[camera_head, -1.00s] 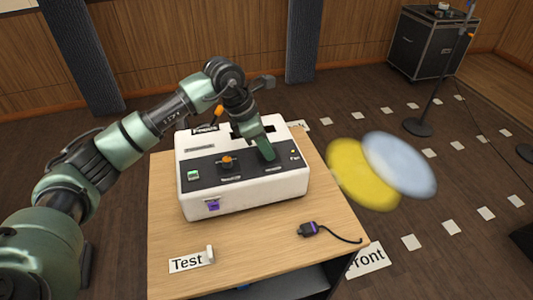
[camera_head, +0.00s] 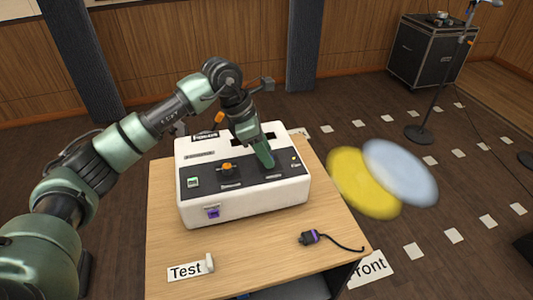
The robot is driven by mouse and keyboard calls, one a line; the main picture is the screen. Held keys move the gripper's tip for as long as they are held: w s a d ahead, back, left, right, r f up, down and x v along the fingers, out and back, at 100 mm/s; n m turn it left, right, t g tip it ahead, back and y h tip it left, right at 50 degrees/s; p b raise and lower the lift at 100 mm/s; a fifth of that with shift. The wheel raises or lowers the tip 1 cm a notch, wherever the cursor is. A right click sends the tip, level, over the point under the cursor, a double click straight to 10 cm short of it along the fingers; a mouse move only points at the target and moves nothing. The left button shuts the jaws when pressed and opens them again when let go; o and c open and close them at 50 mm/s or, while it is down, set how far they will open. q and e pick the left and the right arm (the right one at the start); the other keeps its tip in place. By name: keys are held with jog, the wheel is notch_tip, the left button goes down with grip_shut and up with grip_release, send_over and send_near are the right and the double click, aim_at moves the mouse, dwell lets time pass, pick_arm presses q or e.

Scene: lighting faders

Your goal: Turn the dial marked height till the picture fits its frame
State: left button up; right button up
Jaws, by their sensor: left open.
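A white control box (camera_head: 245,212) with a dark top panel stands on a wooden table. An orange knob (camera_head: 227,168) sits in the middle of the panel; the small label below it is too small to read. My left gripper (camera_head: 265,160) is over the right part of the panel, its green fingers pointing down at or just above the surface. It hides whatever control lies beneath it. No dial marked height can be read. A blurred yellow disc (camera_head: 352,183) and a pale blue disc (camera_head: 402,172) overlap to the right of the table. My right gripper is out of view.
An orange-tipped lever (camera_head: 219,117) stands at the back of the box beside a "Focus" label. A green switch (camera_head: 193,182) and a purple socket (camera_head: 213,212) are on its left. A black plug with cable (camera_head: 309,238) and a "Test" card (camera_head: 186,271) lie on the table (camera_head: 240,258).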

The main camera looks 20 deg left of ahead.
pick_arm(q)
jog(key=b+v, duration=0.1)
jog(key=v, duration=0.6)
